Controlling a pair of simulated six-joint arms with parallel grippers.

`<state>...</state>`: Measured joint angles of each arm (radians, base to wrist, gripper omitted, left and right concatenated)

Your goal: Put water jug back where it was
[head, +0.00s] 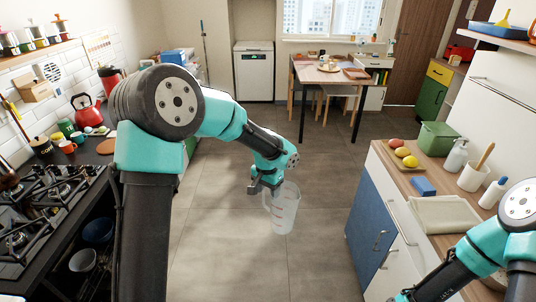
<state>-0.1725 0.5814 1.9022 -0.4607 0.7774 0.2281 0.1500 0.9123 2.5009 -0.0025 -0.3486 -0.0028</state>
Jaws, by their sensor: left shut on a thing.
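The water jug (285,211) is a clear, see-through jug with faint markings, hanging upright in mid-air above the grey floor tiles. My left gripper (267,187) is shut on the jug near its upper left side, where the handle seems to be. The exact contact is too small to make out. My right arm enters at the lower right, and its gripper is outside the picture.
A gas hob (45,205) lies at left, with a red kettle (86,110) on the counter behind it. At right, a wooden-topped counter (393,173) carries fruit, a green bin (437,138), bottles and a cloth. The floor between is clear; a table (330,75) stands at the back.

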